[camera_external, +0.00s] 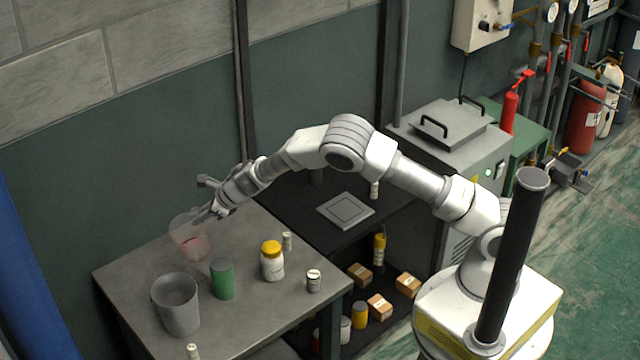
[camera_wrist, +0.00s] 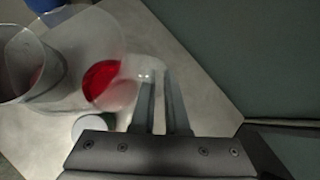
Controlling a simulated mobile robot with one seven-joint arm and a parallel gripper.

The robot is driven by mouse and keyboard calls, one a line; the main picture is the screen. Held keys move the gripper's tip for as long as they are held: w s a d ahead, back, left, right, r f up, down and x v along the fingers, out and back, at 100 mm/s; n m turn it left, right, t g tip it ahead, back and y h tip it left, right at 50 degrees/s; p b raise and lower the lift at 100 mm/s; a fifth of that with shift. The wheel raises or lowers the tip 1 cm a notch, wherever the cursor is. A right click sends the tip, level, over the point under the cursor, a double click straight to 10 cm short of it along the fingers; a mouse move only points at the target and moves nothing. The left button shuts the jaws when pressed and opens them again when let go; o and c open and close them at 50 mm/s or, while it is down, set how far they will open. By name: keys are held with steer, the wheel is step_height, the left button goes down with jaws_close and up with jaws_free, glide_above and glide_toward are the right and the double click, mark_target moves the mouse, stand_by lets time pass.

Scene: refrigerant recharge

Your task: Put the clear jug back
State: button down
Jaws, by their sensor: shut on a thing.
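The clear jug (camera_external: 190,240) holds a little red liquid and is at the back left of the grey table (camera_external: 130,275). In the wrist view the jug (camera_wrist: 85,45) is left of my fingers, with the red liquid pooled low on one side. My gripper (camera_external: 208,214) is at the jug's upper right side. In the wrist view my gripper (camera_wrist: 160,78) has its fingers close together at the jug's clear edge, shut on it; the exact grip is hard to see. I cannot tell whether the jug's base touches the table.
A grey bucket (camera_external: 177,308), a green can (camera_external: 222,280), a white bottle with yellow cap (camera_external: 272,262) and small vials (camera_external: 313,281) stand on the table. A dark bench (camera_external: 300,215) with a square plate (camera_external: 346,210) is to the right. The wall is close behind.

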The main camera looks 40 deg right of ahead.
steer(key=shift+w+d+f, duration=0.2)
steer(key=shift+d+f, duration=0.1)
steer(key=shift+f, duration=0.05)
steer(key=shift+w+g+y+p, duration=0.1)
steer(key=shift+g+y+p, duration=0.25)
steer(key=shift+p, duration=0.2)
steer(key=shift+w+d+f+m+g+y+p, duration=0.15)
steer(key=shift+d+f+m+g+y+p, duration=0.15)
steer(key=shift+m+y+p, duration=0.25)
